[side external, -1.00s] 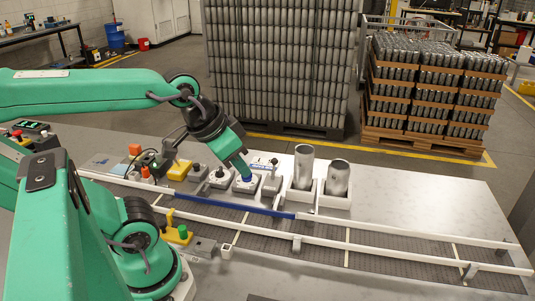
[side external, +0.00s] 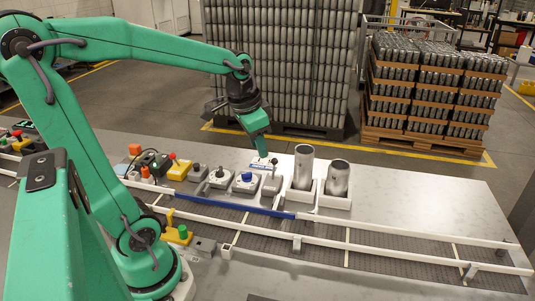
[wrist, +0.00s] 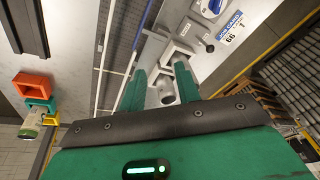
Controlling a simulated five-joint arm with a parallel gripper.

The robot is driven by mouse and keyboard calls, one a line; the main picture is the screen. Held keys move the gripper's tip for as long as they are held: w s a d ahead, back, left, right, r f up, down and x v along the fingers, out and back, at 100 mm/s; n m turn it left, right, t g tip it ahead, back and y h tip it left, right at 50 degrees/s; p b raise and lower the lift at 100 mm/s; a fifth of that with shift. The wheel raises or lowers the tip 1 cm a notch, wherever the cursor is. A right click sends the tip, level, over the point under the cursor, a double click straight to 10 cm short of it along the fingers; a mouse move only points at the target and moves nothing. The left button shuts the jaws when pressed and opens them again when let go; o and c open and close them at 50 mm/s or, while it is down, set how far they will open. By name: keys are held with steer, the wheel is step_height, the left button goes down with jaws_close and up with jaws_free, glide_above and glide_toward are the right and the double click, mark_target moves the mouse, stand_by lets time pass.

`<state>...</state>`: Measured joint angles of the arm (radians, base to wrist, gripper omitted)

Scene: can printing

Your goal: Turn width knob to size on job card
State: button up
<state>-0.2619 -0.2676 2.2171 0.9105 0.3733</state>
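A blue knob on a white-grey housing (side external: 247,177) stands in the row of controls behind the conveyor; it also shows, partly cut off, at the top of the wrist view (wrist: 213,6). A grey knob on a similar housing (side external: 219,174) is just left of it. I cannot read which knob is for width. The job card (side external: 262,165) lies behind the controls; its title and "66" read in the wrist view (wrist: 229,27). My gripper (side external: 264,155) is above the job card, clear of the blue knob. Its fingers (wrist: 160,85) are apart.
A grey lever (side external: 272,178) stands right of the blue knob. Two metal cans stand in holders (side external: 336,202) further right. A blue rail (side external: 235,206) runs in front.

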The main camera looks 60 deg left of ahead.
steer(key=w+a+f+g, duration=0.2)
steer(key=w+a+f, duration=0.25)
steer(key=a, duration=0.35)
steer(key=m+g, duration=0.1)
steer(key=m, duration=0.1)
glide_above(247, 173)
steer(key=shift+h, duration=0.4)
step_height(247, 173, down, 8)
steer(key=shift+a+r, duration=0.1)
steer(key=shift+r, duration=0.05)
steer(key=shift+f, duration=3.9)
jaws_close()
